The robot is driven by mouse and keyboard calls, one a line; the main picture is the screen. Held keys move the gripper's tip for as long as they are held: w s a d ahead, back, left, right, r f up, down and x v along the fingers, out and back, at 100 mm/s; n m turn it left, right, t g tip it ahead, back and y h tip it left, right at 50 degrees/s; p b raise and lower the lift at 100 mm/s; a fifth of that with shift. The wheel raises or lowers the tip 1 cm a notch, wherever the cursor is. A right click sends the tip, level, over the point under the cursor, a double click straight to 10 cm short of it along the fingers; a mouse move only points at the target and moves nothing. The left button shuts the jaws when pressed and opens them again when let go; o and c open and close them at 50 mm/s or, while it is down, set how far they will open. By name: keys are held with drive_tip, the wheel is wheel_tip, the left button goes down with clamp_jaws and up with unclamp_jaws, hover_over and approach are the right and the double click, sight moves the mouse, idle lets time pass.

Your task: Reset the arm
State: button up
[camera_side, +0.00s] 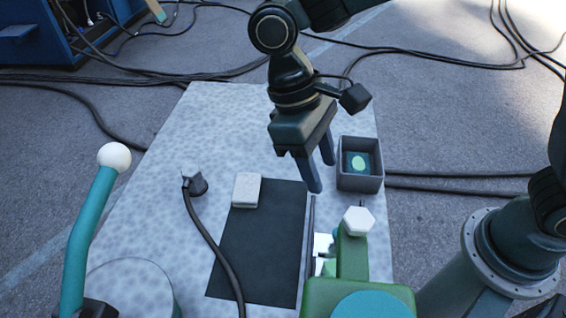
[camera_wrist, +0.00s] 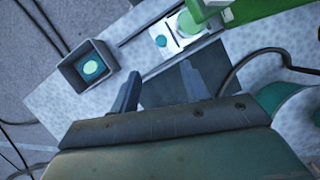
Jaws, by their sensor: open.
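My gripper (camera_side: 322,177) hangs above the speckled table (camera_side: 225,110), fingers pointing down and apart, with nothing between them. In the side view it is just left of the grey box and above the far right of the dark mat. In the wrist view both fingers (camera_wrist: 162,72) show apart over the mat, with no object between them. A dark plug (camera_side: 196,184) on a black cable (camera_side: 212,245) lies on the table left of the mat, clear of my gripper.
A grey open box (camera_side: 360,180) holds a teal piece with a pale green spot. A white block (camera_side: 247,190) sits on the dark mat (camera_side: 262,245). A green fixture (camera_side: 352,262) with a white knob stands front right. A teal lever (camera_side: 85,235) with a white ball rises front left.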

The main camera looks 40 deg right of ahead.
drive_tip(key=s+d+r+m+t+y, duration=0.1)
drive_tip(key=d+r+t, duration=0.1)
drive_tip(key=d+r, duration=0.3)
drive_tip(key=s+d+r+m+t+y, duration=0.1)
drive_tip(key=d+r+t+y, duration=0.15)
drive_tip(key=d, duration=0.45)
drive_tip(key=s+d+r+m+t+h, duration=0.1)
drive_tip(key=s+d+m+t, duration=0.2)
drive_tip(key=s+d+t, duration=0.2)
drive_tip(key=s+d, duration=0.3)
drive_tip(key=d, duration=0.3)
drive_tip(key=shift+d+r+h, duration=0.15)
drive_tip(key=shift+r+h, duration=0.15)
drive_tip(key=shift+h, duration=0.05)
